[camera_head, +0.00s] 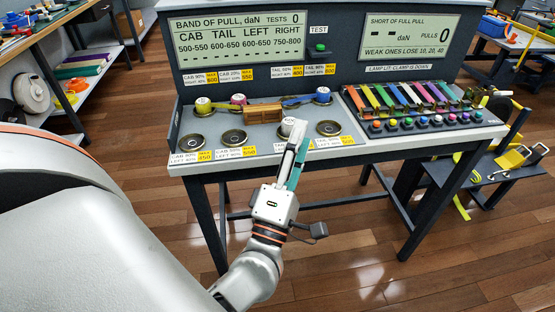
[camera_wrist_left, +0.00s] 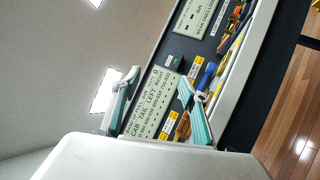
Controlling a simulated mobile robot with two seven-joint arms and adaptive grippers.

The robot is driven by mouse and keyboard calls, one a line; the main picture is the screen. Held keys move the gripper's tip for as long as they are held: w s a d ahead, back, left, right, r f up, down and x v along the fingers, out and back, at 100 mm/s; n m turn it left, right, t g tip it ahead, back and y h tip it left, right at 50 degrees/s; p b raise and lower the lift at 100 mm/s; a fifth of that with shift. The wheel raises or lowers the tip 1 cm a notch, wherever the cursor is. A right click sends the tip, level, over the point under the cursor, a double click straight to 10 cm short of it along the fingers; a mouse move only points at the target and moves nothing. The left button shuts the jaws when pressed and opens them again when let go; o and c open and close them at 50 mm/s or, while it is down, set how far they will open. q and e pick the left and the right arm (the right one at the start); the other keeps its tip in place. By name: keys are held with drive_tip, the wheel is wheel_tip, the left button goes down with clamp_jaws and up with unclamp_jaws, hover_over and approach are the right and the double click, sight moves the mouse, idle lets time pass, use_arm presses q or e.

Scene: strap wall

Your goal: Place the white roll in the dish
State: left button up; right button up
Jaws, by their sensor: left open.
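A white roll (camera_head: 288,124) stands in the front row of the grey bench top, partly hidden by my left gripper. My left gripper (camera_head: 298,142) reaches over the bench's front edge, its fingertips close to the roll in the picture; whether they touch it I cannot tell. In the left wrist view its teal fingers (camera_wrist_left: 158,84) are apart, with no roll clearly between them. Dark-rimmed round dishes show empty at the front left (camera_head: 191,142), beside it (camera_head: 232,136) and right of the roll (camera_head: 329,128). A dish under the roll is hidden. My right gripper is not seen.
Coloured straps (camera_head: 405,97) fill a rack at right. An upright display panel (camera_head: 240,40) closes off the back.

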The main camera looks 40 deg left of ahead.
use_arm(q)
drive_tip(key=s+d+f+m+g+h, duration=0.25)
drive_tip(key=d+f+m+h, duration=0.3)
drive_tip(key=f+m, duration=0.45)
drive_tip(key=s+d+f+m+g+h, duration=0.25)
drive_tip(key=d+f+m+h, duration=0.3)
drive_tip(key=f+m, duration=0.4)
drive_tip(key=s+a+f+m+g, duration=0.2)
drive_tip(key=s+f, duration=0.3)
drive_tip(key=f, duration=0.3)
drive_tip(key=s+a+f+m+g+y, duration=0.1)
drive_tip(key=s+f+m+g, duration=0.3)
drive_tip(key=f, duration=0.5)
drive_tip(key=shift+s+a+f+m, duration=0.25)
drive_tip(key=shift+s+a+m, duration=0.3)
drive_tip(key=shift+a+m, duration=0.15)
